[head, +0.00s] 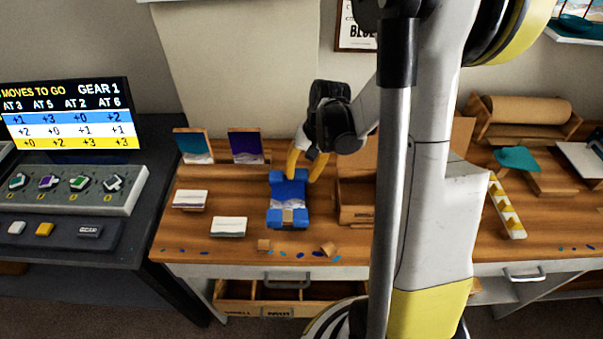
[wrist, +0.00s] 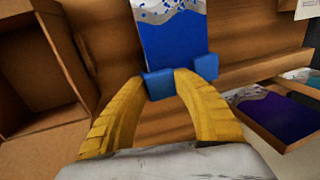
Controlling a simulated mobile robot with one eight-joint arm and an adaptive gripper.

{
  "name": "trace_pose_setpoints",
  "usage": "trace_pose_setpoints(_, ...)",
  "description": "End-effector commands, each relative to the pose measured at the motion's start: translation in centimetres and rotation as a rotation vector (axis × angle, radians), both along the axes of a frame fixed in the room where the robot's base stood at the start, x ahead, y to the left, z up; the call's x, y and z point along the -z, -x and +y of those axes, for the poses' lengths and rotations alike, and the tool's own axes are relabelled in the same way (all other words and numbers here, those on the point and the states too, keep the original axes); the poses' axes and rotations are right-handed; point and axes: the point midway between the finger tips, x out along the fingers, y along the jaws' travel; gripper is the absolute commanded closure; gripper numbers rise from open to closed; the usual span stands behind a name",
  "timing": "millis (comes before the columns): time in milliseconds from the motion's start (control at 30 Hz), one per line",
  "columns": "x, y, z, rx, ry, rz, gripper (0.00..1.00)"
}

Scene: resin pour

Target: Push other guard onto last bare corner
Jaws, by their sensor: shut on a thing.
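A blue panel with a white-grey speckled pour (head: 289,196) lies on the wooden desk; its near part also shows in the wrist view (wrist: 172,40). Blue guards sit at its front corners, left (head: 273,217) and right (head: 302,217). In the wrist view one guard (wrist: 207,67) sits at the right corner of the nearer edge. Another guard (wrist: 158,86) is between the yellow fingers of my gripper (wrist: 158,78), against the left corner of that edge. My gripper (head: 306,160) is shut on this guard, at the panel's back right in the head view. How fully it is seated cannot be told.
An open cardboard box (head: 355,213) stands close right of the panel. Two pictures (head: 246,146) stand behind at left. White cards (head: 228,227) lie left. Small scraps (head: 328,249) line the front edge. A drawer (head: 265,296) below is open.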

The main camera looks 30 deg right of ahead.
Motion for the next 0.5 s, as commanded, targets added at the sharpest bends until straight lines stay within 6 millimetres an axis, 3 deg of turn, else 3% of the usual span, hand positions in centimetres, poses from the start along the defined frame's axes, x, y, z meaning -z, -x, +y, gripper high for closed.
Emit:
trace_pose_setpoints(433, 0.20, 0.10, 0.38, 0.000, 0.000, 0.000, 0.82)
trace_pose_setpoints(467, 0.20, 0.10, 0.38, 0.000, 0.000, 0.000, 0.60)
trace_pose_setpoints(500, 0.20, 0.10, 0.38, 0.000, 0.000, 0.000, 0.48)
